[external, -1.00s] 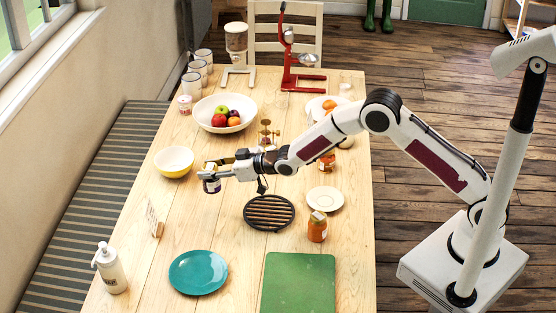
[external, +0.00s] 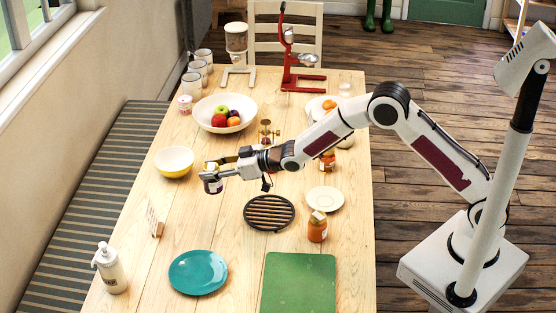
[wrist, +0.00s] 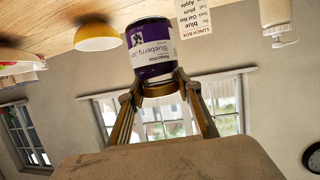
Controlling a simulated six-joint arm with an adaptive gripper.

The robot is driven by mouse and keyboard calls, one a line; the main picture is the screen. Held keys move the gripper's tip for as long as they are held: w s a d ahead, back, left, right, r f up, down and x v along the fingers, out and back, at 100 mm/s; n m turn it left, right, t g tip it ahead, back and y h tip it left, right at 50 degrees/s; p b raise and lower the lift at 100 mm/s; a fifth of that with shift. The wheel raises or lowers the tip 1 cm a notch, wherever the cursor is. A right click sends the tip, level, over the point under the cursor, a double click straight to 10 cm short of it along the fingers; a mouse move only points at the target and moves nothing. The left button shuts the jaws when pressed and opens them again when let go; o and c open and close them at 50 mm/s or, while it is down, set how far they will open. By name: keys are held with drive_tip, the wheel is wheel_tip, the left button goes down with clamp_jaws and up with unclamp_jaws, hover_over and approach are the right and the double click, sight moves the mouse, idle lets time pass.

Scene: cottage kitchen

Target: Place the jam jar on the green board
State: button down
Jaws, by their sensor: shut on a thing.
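My gripper (external: 216,170) is shut on a jam jar (external: 212,185) with a purple label, above the left part of the table. The green board (external: 298,285) lies flat at the table's near edge, to the right of and nearer than my gripper. Its visible top is bare, and its near end is cut off by the frame.
A teal plate (external: 198,272) lies left of the board. A round black trivet (external: 269,212), an orange jar (external: 317,227) and a saucer (external: 325,199) lie beyond it. A yellow bowl (external: 174,162) is near my gripper. A white bottle (external: 109,268) stands at the left edge.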

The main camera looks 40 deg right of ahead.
drive_tip(key=s+n+g+y, duration=0.2)
drive_tip(key=s+n+g, duration=0.4)
drive_tip(key=s, duration=1.5)
drive_tip(key=s+a+f+n+g+y, duration=0.1)
drive_tip(key=s+n+g+y, duration=0.2)
drive_tip(key=s, duration=1.8)
drive_tip(key=n+g, duration=0.4)
drive_tip(key=g, duration=0.1)
drive_tip(key=shift+s+a, duration=0.2)
drive_tip(key=shift+f, duration=0.2)
drive_tip(key=shift+f, duration=2.8)
drive_tip(key=shift+f, duration=0.1)
drive_tip(key=shift+f, duration=2)
drive_tip(key=shift+f, duration=0.1)
